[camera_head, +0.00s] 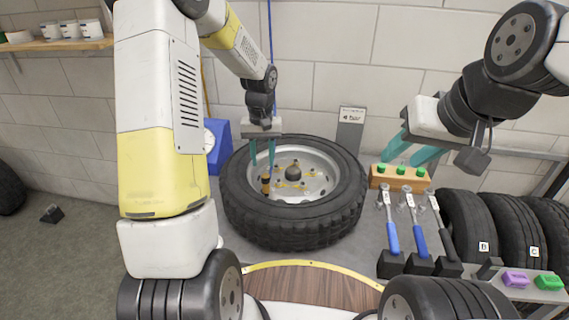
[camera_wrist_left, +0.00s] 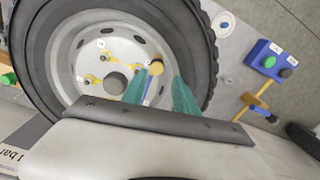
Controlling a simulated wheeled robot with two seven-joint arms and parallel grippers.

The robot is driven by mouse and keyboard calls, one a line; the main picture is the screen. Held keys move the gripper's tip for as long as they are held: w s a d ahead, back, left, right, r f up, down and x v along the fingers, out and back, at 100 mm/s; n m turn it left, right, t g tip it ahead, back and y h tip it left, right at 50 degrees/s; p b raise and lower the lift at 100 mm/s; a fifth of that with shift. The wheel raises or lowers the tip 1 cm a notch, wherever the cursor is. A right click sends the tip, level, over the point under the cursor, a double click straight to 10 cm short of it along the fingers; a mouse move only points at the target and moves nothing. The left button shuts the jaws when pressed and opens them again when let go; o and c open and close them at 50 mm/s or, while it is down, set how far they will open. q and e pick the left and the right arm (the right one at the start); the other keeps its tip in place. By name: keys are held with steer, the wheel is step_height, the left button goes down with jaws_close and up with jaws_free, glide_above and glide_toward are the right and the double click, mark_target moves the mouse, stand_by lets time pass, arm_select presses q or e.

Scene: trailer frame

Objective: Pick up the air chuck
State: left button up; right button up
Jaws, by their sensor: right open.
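I cannot pick out the air chuck for certain. A small upright brass-and-black piece (camera_head: 266,184) stands at the wheel's near left face; its round tan top shows in the left wrist view (camera_wrist_left: 156,67). My left gripper (camera_head: 262,164) points down just above it, teal fingers apart, with no contact visible. In the left wrist view the left fingertips (camera_wrist_left: 158,82) lie either side of a thin blue strip below the tan top. My right gripper (camera_head: 408,158) is open and empty at the right, above a wooden block.
The tyre (camera_head: 295,225) lies flat around a silver rim (camera_head: 318,180) with yellow pieces. The wooden block (camera_head: 399,184) carries green knobs. Blue-handled tools (camera_head: 392,238), upright tyres (camera_head: 470,225) and purple and green blocks (camera_head: 548,282) are at right.

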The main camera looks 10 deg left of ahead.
mark_target(266, 175)
arm_select(q)
steer(key=f, duration=0.8)
steer(key=shift+w+d+f, duration=0.1)
steer(key=shift+d+f, duration=0.05)
steer(key=shift+d, duration=0.1)
jaws_close()
